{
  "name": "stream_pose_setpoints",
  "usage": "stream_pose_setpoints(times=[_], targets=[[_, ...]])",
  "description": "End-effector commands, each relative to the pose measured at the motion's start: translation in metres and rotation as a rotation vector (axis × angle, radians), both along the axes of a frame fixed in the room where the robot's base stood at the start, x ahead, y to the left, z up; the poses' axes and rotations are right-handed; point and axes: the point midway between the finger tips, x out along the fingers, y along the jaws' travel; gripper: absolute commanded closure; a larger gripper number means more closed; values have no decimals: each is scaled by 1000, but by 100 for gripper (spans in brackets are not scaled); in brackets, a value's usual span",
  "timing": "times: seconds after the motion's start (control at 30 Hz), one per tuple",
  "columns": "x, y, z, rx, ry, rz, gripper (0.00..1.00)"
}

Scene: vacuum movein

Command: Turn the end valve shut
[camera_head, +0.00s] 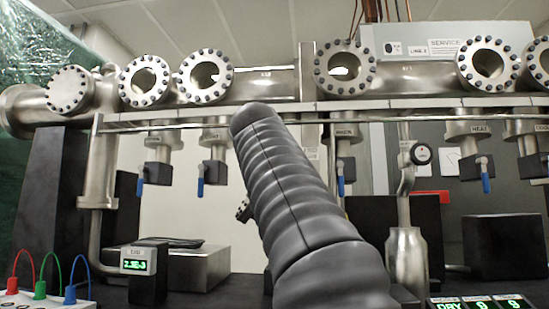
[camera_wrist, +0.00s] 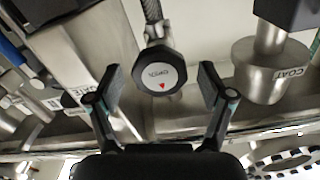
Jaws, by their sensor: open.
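In the wrist view my gripper (camera_wrist: 160,74) is open, one finger on each side of a dark, many-sided knob (camera_wrist: 157,76) with a pale face, small lettering and a red mark. The knob shows in the gap, and no contact is visible; I cannot tell the distance. In the head view several valves with blue handles hang under the steel pipe, such as one at the left (camera_head: 140,186) and one under the HEAT label (camera_head: 485,178). I cannot read which is the end valve. My ribbed arm covers the middle and hides my gripper there.
A steel manifold (camera_head: 265,84) with bolted round ports runs across the top. A round-faced fitting (camera_head: 420,153) stands on a pipe right of my arm. A small display box (camera_head: 146,272) and coloured plugs are at lower left. A COAT-labelled cylinder (camera_wrist: 272,70) is right of the fingers.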

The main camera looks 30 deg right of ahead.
Motion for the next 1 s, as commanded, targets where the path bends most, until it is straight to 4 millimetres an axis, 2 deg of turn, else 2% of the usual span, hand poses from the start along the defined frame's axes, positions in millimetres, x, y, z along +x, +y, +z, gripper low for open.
stream_pose_setpoints(times=[0.5,0.7,1.0], targets=[[-75,52,0,0,0,4,20],[-89,61,0,0,0,2,20],[-92,62,0,0,0,0,20]])
